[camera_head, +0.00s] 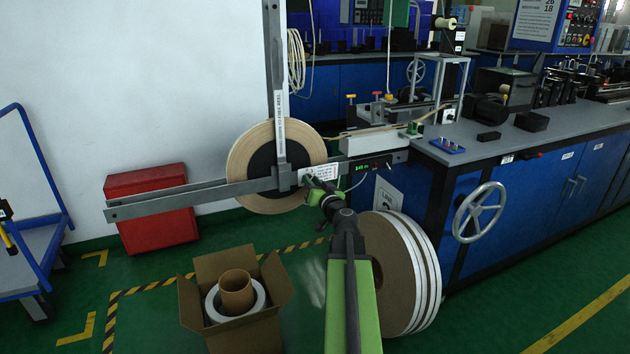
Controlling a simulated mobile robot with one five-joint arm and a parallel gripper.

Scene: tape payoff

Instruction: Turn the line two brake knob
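My gripper (309,180) is at the end of my green and black arm, which rises from the bottom centre. It is in front of the grey horizontal bar of the reel stand, at a white label plate (322,171) just right of the reel's centre. The fingers are small and dark here, and I cannot tell whether they are open or touching anything. A tan tape reel (244,165) with a black centre hangs behind the bar. I cannot make out a brake knob clearly; my gripper and wrist cover part of the bar.
A small green display (362,167) is on the bar's right end. A handwheel (479,212) is on the blue bench front (540,195). Large rolls (400,270) stand right of my arm. An open carton (248,333) is on the floor, a red box (152,207) by the wall.

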